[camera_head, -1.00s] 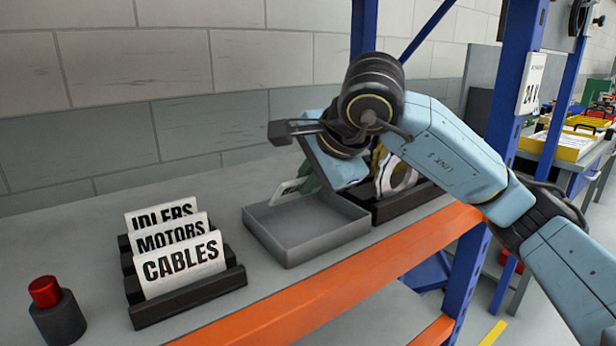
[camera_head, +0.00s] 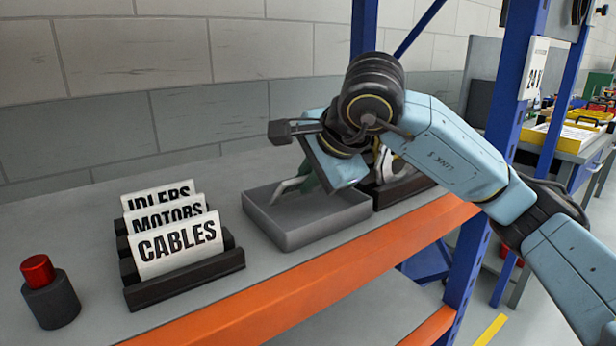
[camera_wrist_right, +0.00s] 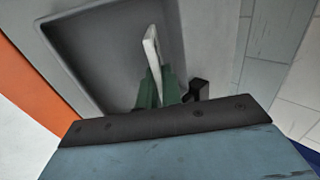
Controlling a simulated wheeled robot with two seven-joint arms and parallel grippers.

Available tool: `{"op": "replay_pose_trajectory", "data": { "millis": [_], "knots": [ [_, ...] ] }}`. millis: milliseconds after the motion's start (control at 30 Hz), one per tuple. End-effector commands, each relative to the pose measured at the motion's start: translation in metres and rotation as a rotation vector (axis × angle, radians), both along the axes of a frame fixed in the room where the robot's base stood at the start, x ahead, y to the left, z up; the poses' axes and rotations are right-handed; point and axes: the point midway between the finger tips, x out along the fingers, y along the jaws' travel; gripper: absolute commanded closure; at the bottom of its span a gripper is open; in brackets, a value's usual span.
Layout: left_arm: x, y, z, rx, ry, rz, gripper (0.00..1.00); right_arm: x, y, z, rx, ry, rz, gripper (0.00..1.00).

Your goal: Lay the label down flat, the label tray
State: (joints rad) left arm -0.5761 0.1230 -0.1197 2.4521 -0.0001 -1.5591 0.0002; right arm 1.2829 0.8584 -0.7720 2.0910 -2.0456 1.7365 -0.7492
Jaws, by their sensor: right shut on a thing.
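The grey label tray (camera_head: 285,240) lies on the shelf at the middle of the head view, and its dark floor also fills much of the right wrist view (camera_wrist_right: 85,45). My right gripper (camera_head: 307,180) is over the tray, its green fingers shut on a white label. The label (camera_head: 288,186) shows as a thin, sloping strip in the head view. In the right wrist view the label (camera_wrist_right: 152,45) sticks out past the fingers (camera_wrist_right: 156,88), seen nearly edge-on. Whether it touches the tray floor I cannot tell. My left gripper is out of view.
A black rack with IDLERS, MOTORS and CABLES cards (camera_head: 180,246) stands left of the tray. A red-topped dark cylinder (camera_head: 50,292) is at far left. A dark bin (camera_head: 405,188) adjoins the tray's right. An orange beam (camera_head: 300,285) edges the shelf; a blue post (camera_head: 517,95) rises at right.

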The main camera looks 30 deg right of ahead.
Motion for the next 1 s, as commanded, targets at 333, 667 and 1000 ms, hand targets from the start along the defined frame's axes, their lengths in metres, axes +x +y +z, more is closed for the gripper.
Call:
{"op": "replay_pose_trajectory", "data": {
  "millis": [333, 667, 1000],
  "knots": [
    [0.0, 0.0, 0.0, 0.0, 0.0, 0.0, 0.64, 0.0, 0.0, 0.0, 0.0, 0.0, 0.0, 0.75],
    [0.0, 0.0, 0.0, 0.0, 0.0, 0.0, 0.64, 0.0, 0.0, 0.001, 0.0, 0.0, 0.0, 0.68],
    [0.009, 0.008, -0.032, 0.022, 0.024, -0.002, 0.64, -0.031, -0.005, 0.042, -0.001, -0.005, 0.001, 0.68]
  ]
}}
